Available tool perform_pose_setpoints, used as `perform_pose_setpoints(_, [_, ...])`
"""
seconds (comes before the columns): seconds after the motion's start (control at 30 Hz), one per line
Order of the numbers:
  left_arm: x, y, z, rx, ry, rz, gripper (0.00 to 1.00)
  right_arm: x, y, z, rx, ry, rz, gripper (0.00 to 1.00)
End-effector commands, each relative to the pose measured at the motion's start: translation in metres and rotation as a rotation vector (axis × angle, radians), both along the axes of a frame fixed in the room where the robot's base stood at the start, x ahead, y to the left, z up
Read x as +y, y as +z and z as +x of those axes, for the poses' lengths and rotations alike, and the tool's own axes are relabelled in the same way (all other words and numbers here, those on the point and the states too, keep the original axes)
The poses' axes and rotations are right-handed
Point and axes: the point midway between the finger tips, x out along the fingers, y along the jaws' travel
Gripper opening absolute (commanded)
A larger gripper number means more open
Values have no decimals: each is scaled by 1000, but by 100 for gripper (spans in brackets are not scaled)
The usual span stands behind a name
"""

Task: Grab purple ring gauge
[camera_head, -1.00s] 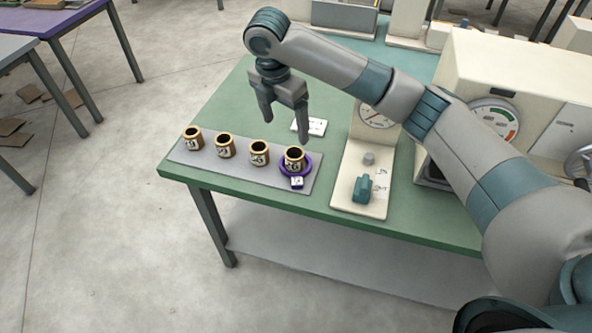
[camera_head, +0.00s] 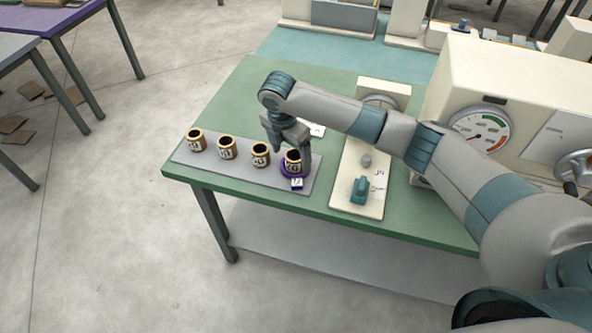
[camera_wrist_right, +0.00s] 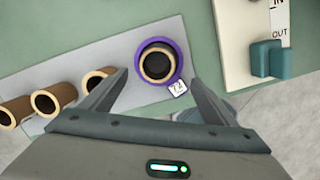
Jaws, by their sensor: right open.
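The purple ring gauge (camera_head: 285,173) lies on the grey mat, around the base of the rightmost brown spool, with a small white tag (camera_head: 297,183) at its front. In the right wrist view the purple ring (camera_wrist_right: 177,72) encircles the spool (camera_wrist_right: 157,63). My right gripper (camera_head: 291,157) is open just above and behind that spool, its fingers pointing down. The left gripper is not in view.
Three more spools (camera_head: 227,148) stand in a row to the left on the grey mat (camera_head: 215,169). A cream panel with a teal knob (camera_head: 359,190) is to the right, and a large machine with a dial (camera_head: 479,130) beyond it. The green table's front edge is close.

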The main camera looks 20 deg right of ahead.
Motion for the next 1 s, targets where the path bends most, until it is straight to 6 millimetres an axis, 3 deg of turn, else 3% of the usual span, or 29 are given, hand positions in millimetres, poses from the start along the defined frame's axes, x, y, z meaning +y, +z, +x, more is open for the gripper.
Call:
perform_pose_setpoints(0.33, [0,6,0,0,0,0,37,-1,-4,1,2,-1,-1,81])
perform_pose_setpoints(0.73, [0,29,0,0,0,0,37,-6,-46,6,2,-1,0,81])
perform_pose_setpoints(1.0, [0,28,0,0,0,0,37,-6,-51,7,0,1,-1,81])
